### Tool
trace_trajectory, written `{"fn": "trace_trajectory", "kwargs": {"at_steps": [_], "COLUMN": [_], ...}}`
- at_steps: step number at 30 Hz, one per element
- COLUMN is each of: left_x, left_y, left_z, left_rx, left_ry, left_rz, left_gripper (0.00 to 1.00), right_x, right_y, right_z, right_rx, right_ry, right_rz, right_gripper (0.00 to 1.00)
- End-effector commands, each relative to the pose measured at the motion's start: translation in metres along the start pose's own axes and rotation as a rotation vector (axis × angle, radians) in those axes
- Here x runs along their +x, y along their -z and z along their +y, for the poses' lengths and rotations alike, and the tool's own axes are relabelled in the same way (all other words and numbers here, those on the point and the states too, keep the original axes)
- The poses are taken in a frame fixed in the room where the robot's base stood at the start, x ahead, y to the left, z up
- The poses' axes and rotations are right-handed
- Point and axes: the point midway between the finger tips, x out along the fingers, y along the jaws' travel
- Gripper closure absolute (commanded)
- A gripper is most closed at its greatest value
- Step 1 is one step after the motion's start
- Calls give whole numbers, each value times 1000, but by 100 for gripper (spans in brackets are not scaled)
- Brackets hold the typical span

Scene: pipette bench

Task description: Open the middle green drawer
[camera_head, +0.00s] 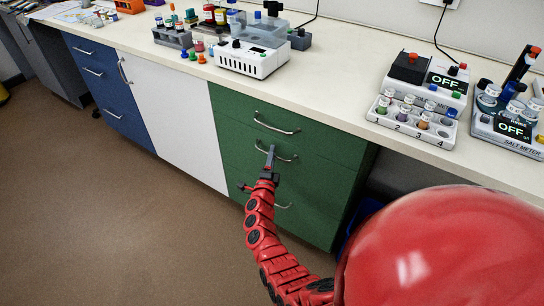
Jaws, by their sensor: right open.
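The green drawer unit (325,178) stands under the bench with its drawers closed and a silver handle on each. The middle green drawer (318,168) has a curved handle (285,158). My right gripper (257,172) is open in front of the unit. One finger reaches up to the left part of the middle handle; I cannot tell whether it touches. The other finger is lower and to the left. The top handle (277,124) is above, and the bottom handle (281,206) is partly hidden by my gripper. My left gripper is not in view.
A white door (175,115) and blue drawers (105,85) are to the left. The bench top holds a white device (252,58), a vial rack (412,122) and a salt meter (510,125). The brown floor (120,215) before the drawers is clear.

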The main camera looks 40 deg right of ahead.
Motion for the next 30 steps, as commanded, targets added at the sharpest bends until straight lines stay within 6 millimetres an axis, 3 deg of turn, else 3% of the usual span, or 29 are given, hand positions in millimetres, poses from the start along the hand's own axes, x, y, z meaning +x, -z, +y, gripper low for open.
{"fn": "trace_trajectory", "kwargs": {"at_steps": [6, 12, 14, 30], "left_x": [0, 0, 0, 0], "left_y": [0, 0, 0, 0], "left_z": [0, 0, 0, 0], "left_rx": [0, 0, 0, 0], "left_ry": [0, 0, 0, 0], "left_rz": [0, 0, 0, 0], "left_gripper": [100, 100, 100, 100], "right_x": [0, 0, 0, 0], "right_y": [0, 0, 0, 0], "right_z": [0, 0, 0, 0], "right_rx": [0, 0, 0, 0], "right_ry": [1, 1, 1, 0], "right_rz": [0, 0, 0, 0], "right_gripper": [56, 92, 100, 100]}}
